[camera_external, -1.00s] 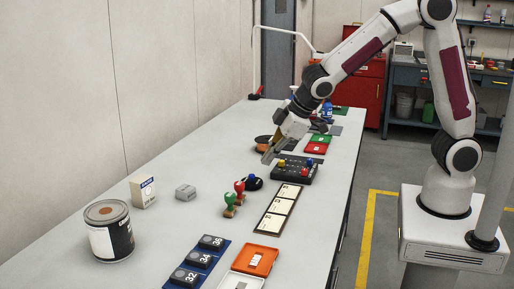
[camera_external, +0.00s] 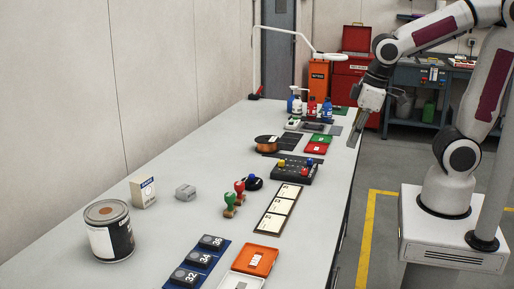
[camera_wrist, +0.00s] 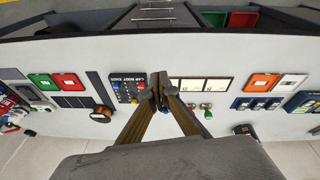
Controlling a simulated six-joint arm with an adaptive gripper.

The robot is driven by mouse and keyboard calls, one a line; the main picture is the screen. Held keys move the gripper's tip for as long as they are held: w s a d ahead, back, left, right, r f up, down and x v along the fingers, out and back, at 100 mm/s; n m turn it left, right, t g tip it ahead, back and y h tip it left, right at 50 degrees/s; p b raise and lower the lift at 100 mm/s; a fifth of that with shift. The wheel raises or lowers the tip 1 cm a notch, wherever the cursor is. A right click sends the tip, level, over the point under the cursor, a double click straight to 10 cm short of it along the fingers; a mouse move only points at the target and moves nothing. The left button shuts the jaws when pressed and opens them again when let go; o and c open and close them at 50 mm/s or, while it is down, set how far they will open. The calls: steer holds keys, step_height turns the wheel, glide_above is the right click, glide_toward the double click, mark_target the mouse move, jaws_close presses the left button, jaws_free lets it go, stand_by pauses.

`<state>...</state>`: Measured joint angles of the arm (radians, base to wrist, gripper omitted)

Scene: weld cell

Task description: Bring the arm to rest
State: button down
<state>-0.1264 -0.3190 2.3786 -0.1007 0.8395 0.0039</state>
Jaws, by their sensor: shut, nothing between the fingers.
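My gripper (camera_external: 353,138) hangs at the right long edge of the workbench (camera_external: 165,170) in the external view, raised clear of the things on it. Its fingers point down and are shut with nothing between them. The wrist view also shows the closed fingertips (camera_wrist: 158,90) in front of a black button box (camera_wrist: 128,88). My arm reaches out from its white base at the right.
The button box (camera_external: 293,170), a copper spool (camera_external: 266,143), red and green trays (camera_external: 318,143), stamps (camera_external: 235,197) and a paint can (camera_external: 109,232) stand on the bench. Bottles (camera_external: 312,107) and a lamp stand at the far end.

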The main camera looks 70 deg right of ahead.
steer(key=s+d+r+m+t, duration=0.1)
steer(key=s+r+m+t, duration=0.1)
steer(key=s+r, duration=0.3)
steer(key=shift+s+d+r+t+y, duration=0.15)
steer(key=shift+s+d+t+y, duration=0.2)
steer(key=shift+s, duration=0.65)
steer(key=shift+d, duration=0.1)
stand_by(1.0)
